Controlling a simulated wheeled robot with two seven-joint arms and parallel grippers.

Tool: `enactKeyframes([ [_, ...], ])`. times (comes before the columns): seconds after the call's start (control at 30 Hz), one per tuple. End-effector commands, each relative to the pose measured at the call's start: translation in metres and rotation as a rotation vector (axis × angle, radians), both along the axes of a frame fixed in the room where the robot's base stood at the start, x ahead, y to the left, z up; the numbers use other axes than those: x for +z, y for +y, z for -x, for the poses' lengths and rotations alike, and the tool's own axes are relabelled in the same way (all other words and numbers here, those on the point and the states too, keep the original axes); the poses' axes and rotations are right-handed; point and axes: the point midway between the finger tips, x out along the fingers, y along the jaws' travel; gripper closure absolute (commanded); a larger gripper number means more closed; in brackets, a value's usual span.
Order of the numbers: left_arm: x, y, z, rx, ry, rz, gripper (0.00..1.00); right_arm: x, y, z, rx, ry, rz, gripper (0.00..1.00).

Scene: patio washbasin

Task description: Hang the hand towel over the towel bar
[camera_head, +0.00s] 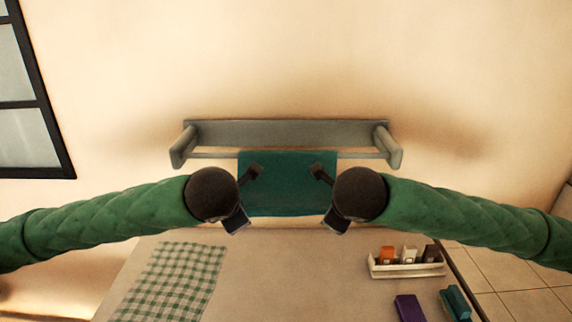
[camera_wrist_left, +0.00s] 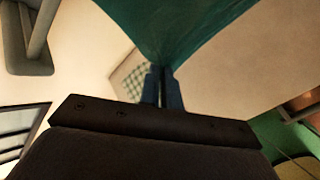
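The dark green hand towel (camera_head: 288,200) spreads in front of the middle of the grey towel bar (camera_head: 215,155) and hides that stretch of it. I cannot tell whether any of it hangs behind the bar. My left gripper (camera_head: 257,169) is at the towel's left part. In the left wrist view its fingers (camera_wrist_left: 162,85) are close together where the towel (camera_wrist_left: 185,25) narrows to a point, so they look shut on it. My right gripper (camera_head: 318,171) mirrors it at the towel's right part; its finger gap is too small to read.
A checkered cloth (camera_head: 178,280) lies at the counter's left. A white caddy (camera_head: 405,269) with small containers stands at the right, near a purple block (camera_head: 409,307) and a teal item (camera_head: 455,302). The counter's middle is clear. A dark-framed window (camera_head: 25,110) is at the left.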

Motion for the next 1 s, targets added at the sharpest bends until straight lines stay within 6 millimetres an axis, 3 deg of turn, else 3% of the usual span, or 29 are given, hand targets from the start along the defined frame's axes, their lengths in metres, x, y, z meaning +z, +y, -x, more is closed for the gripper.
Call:
enactKeyframes([
  [0.47,-0.0077,0.0019,-0.0002,0.007,-0.016,0.0,1.0,-0.0074,-0.0019,-0.0004,-0.007,-0.017,0.0,1.0],
  [0.5,-0.0077,0.0019,-0.0002,0.007,-0.016,0.0,0.89,-0.0074,-0.0019,-0.0004,-0.007,-0.017,0.0,0.9],
  [0.63,-0.0078,0.0013,0.0,0.006,-0.015,0.0,0.64,-0.0075,-0.0013,-0.0002,-0.006,-0.016,-0.001,0.64],
  [1.0,-0.0077,0.0004,0.0004,0.002,-0.015,0.002,0.64,-0.0075,-0.0004,0.0003,-0.003,-0.016,-0.002,0.64],
])
